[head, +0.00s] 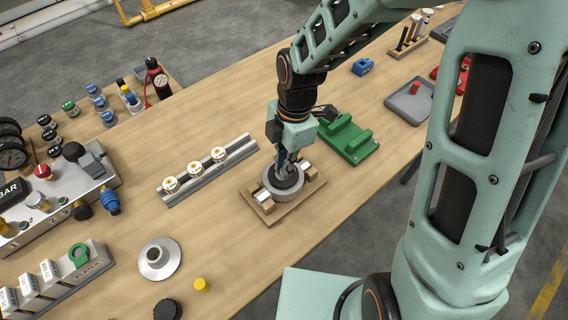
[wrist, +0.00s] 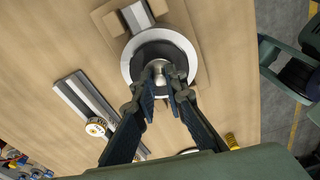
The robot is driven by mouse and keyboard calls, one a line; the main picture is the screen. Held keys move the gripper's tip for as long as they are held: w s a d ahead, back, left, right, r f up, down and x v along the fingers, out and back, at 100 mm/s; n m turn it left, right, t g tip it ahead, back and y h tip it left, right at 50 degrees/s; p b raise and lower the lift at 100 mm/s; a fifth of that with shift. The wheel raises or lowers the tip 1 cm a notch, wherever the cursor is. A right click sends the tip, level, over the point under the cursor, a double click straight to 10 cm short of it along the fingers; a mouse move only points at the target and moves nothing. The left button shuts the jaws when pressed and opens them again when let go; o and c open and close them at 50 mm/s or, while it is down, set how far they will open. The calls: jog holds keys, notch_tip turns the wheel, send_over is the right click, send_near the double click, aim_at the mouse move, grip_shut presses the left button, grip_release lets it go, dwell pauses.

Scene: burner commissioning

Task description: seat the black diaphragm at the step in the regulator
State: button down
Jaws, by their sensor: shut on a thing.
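The regulator (head: 286,194) is a grey round body in a wooden holder (head: 266,217) near the middle of the bench. In the wrist view its pale ring (wrist: 201,67) surrounds the black diaphragm (wrist: 160,49), a dark disc with a metal centre stud (wrist: 172,70). In the head view the diaphragm (head: 283,178) shows as a dark disc within the regulator's top. My gripper (head: 286,166) points down over it. In the wrist view my gripper's fingertips (wrist: 167,84) are shut on the diaphragm's stud. The disc looks roughly centred in the ring; its depth and the step are hidden.
A rail with three white-and-gold discs (head: 195,169) lies left of the holder, and a green cradle (head: 347,138) stands behind right. A silver flanged cone (head: 159,259) and yellow cap (head: 201,285) stand in front left. Bare bench lies between them.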

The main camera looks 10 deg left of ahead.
jog(key=shift+f+b, duration=0.7)
jog(key=shift+f, duration=0.25)
jog(key=c, duration=1.9)
grip_release()
